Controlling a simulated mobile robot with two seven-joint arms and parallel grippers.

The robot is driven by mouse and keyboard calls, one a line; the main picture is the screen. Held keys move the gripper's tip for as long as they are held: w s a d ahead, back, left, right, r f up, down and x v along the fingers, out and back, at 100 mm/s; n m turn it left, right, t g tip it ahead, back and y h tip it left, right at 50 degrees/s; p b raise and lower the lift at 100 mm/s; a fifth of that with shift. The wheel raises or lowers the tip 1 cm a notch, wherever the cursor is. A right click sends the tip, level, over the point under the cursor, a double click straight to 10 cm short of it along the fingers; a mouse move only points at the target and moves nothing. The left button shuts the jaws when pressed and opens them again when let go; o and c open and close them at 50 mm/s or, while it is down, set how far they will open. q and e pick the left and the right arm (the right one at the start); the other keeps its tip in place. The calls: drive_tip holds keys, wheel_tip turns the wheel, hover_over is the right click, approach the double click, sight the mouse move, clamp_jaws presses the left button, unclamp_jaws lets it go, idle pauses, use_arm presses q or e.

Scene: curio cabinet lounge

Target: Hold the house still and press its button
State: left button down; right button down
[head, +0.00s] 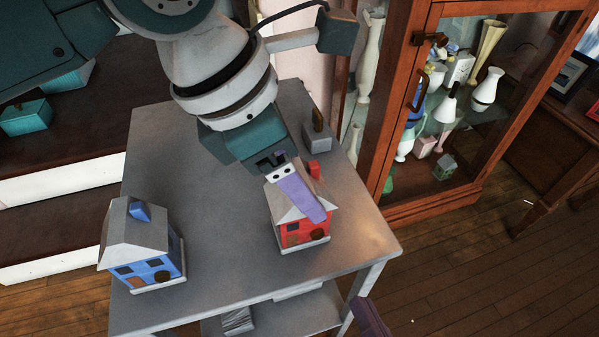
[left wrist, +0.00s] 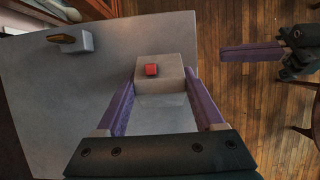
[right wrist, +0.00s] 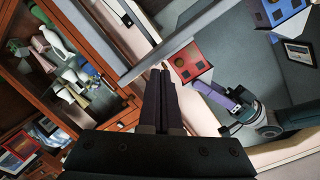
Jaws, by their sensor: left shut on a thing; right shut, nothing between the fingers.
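The small red house (head: 300,232) with a grey roof stands upright on the grey table. My left gripper (head: 316,212) is shut on it, one purple finger showing along its roof. In the left wrist view the fingers lie on both sides of the pale roof (left wrist: 173,85), with a small red block (left wrist: 151,70) on top. My right gripper (left wrist: 226,53) is shut and empty, apart from the house, beyond the table's edge. Only its purple end (head: 368,312) shows low in the head view. In the right wrist view the house's red front (right wrist: 190,62) lies beyond the shut fingers (right wrist: 163,75).
A blue house (head: 143,250) stands at the table's left. A grey block with a brass-coloured piece (head: 317,138) stands behind the red house. A wooden glass cabinet (head: 395,110) with vases is close by on the right. The table's front right (head: 365,240) is clear.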

drive_tip(key=g, duration=0.1)
drive_tip(key=m+g+y, duration=0.1)
drive_tip(key=m+g, duration=0.1)
drive_tip(key=g, duration=0.5)
approach(309, 247)
drive_tip(key=shift+x, duration=2.1)
drive_tip(key=shift+d+f, duration=0.1)
drive_tip(key=shift+d, duration=0.05)
